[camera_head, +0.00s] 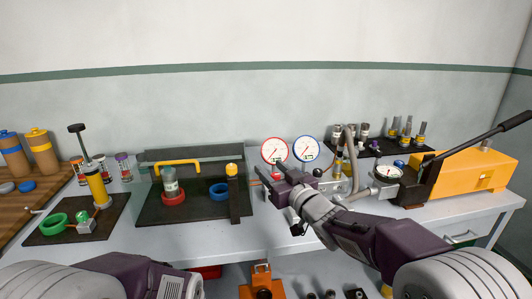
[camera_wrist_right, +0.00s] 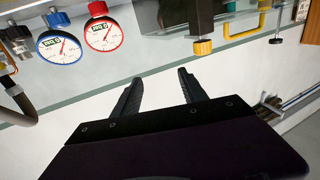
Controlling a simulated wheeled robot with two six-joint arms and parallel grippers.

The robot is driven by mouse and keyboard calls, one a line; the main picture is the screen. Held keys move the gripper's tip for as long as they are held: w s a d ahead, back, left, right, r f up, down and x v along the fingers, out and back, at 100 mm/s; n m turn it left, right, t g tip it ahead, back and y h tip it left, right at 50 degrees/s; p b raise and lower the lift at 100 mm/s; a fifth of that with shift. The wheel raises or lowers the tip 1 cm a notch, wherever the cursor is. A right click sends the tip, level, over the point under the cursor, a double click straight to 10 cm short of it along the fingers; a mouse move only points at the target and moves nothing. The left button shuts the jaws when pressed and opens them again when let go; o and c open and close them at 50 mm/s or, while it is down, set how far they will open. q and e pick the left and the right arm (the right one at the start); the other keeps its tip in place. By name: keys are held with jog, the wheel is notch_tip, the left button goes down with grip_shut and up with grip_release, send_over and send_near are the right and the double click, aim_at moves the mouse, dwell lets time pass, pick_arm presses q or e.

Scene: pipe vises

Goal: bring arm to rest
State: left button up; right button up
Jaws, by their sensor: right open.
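My right arm reaches in from the lower right in the head view. Its dark gripper (camera_head: 278,184) is over the middle of the bench, in front of the red-rimmed gauge (camera_head: 275,150) and the blue-rimmed gauge (camera_head: 306,149). In the right wrist view the two black fingers (camera_wrist_right: 158,88) are apart with nothing between them, so the gripper is open and empty. Both gauges also show in that view, the blue one (camera_wrist_right: 59,47) and the red one (camera_wrist_right: 103,33). My left arm shows at the lower left of the head view; its gripper is out of frame.
A mat (camera_head: 50,235) with a green ring lies left. A yellow pump box (camera_head: 475,176) with a long lever stands right. The front strip of the bench (camera_head: 150,245) is clear.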

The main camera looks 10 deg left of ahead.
jog(key=s+d+f+m+g+h, duration=0.2)
jog(key=s+d+f+m+h, duration=0.15)
jog(key=d+f, duration=0.5)
jog(key=s+d+f+m+g+h, duration=0.1)
jog(key=s+d+f+m+h, duration=0.15)
jog(key=d+f+h, duration=0.55)
jog(key=s+d+f+m+g+y, duration=0.1)
jog(key=s+d+f+g, duration=0.2)
jog(key=s+f+g, duration=0.5)
jog(key=s+d+f+m+g, duration=0.1)
jog(key=s+d+f, duration=0.4)
jog(key=s, duration=0.8)
notch_tip(320, 180, up, 16)
jog(key=s+a+n+g+p, duration=0.1)
jog(key=s+p, duration=0.1)
jog(key=p, duration=1.5)
jog(key=shift+s+a+g, duration=0.25)
jog(key=shift+a+g, duration=0.05)
jog(key=shift+g, duration=0.1)
